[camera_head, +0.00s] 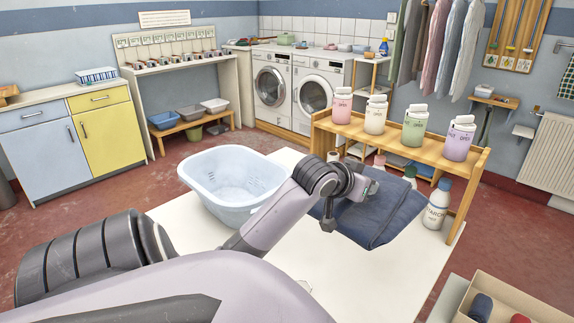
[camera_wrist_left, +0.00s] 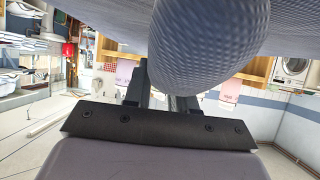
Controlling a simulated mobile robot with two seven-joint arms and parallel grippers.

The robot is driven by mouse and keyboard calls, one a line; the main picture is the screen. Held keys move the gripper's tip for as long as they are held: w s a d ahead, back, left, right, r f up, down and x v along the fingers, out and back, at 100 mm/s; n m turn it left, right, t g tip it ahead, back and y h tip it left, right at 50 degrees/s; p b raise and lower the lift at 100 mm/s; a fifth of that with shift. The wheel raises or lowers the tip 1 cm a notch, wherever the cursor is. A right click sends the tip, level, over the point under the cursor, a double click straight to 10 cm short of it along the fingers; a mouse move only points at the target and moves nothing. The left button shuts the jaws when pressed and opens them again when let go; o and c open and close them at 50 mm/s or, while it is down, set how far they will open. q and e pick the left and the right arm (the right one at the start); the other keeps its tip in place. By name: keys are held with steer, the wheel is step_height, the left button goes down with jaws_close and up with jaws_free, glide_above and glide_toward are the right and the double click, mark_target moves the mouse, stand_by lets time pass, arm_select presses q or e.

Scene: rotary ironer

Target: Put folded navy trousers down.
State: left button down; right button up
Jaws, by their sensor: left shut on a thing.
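The folded navy trousers (camera_head: 385,214) are a thick dark-blue bundle over the white table, left of the starch bottle. In the left wrist view the blue cloth (camera_wrist_left: 240,32) fills the top, with a rounded fold hanging close to the camera. My left gripper (camera_head: 347,205) is at the near left edge of the trousers and shut on them. Its dark fingers also show in the left wrist view (camera_wrist_left: 160,92), partly hidden by the cloth. I cannot tell whether the trousers' underside touches the table. My right gripper is not in view.
The white table (camera_head: 375,285) is bare in front of the trousers. A pale blue basin (camera_head: 230,180) stands to the left. A wooden shelf (camera_head: 400,140) with several pastel bottles stands behind. The starch bottle (camera_head: 437,207) is close on the right. A box (camera_head: 515,295) sits lower right.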

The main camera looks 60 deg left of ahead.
arm_select(q)
steer(key=shift+w+f, duration=0.1)
steer(key=shift+f, duration=0.15)
step_height(320, 180, down, 19)
steer(key=shift+f+b, duration=0.15)
steer(key=shift+b, duration=1)
steer(key=c, duration=1)
jaws_free()
steer(key=shift+f, duration=0.1)
steer(key=shift+o, duration=0.4)
steer(key=p+v, duration=0.1)
steer(key=v, duration=1.1)
steer(key=shift+s, duration=0.2)
